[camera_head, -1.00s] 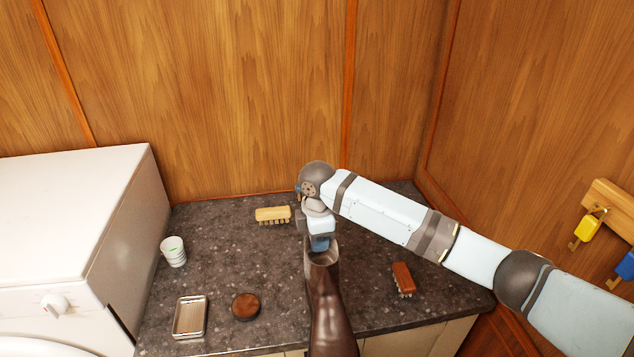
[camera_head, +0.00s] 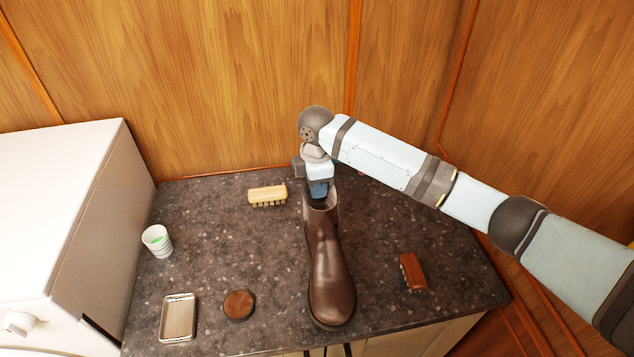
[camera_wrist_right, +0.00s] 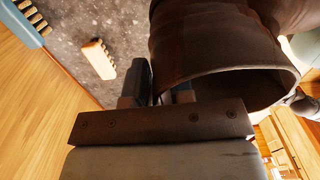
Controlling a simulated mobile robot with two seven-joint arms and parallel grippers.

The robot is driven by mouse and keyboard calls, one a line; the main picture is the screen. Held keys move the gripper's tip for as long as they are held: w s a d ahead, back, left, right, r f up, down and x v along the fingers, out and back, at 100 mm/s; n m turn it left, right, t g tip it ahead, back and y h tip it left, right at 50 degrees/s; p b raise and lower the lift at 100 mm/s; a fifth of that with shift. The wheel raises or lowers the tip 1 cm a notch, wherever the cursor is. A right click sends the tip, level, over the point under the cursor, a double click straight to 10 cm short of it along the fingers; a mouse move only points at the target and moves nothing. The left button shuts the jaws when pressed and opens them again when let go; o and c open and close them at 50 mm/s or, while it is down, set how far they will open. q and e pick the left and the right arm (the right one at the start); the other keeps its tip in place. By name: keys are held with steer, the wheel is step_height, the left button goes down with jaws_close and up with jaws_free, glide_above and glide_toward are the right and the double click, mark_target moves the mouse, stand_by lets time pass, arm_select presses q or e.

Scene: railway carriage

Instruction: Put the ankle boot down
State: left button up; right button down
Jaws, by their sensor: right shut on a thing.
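The brown leather ankle boot (camera_head: 328,262) is over the dark speckled counter (camera_head: 215,245) in the head view, its toe towards the front edge and its open top towards the back. My right gripper (camera_head: 319,190) is shut on the boot's top rim. In the right wrist view the boot's shaft (camera_wrist_right: 205,42) and opening fill the upper middle, with the rim between the jaws (camera_wrist_right: 158,95). Whether the sole touches the counter cannot be told. My left gripper is not in view.
A light brush (camera_head: 267,195) lies behind left of the boot, a red-brown brush (camera_head: 412,271) to its right. A round brown tin (camera_head: 238,305), a metal tray (camera_head: 178,318) and stacked cups (camera_head: 157,241) are at left, beside a white machine (camera_head: 62,215). Wood walls close the back.

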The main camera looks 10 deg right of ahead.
mark_target(317, 204)
steer(key=shift+w+f+b, duration=0.1)
steer(key=shift+f+b, duration=0.4)
steer(key=shift+f, duration=2.75)
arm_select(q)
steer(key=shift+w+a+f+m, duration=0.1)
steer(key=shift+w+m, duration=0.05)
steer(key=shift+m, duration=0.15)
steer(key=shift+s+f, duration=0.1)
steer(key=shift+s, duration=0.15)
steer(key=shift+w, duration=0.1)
arm_select(e)
steer(key=shift+f, duration=0.1)
steer(key=shift+f, duration=0.15)
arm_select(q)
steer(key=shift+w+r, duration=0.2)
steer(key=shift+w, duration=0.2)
arm_select(e)
steer(key=c, duration=0.9)
jaws_free()
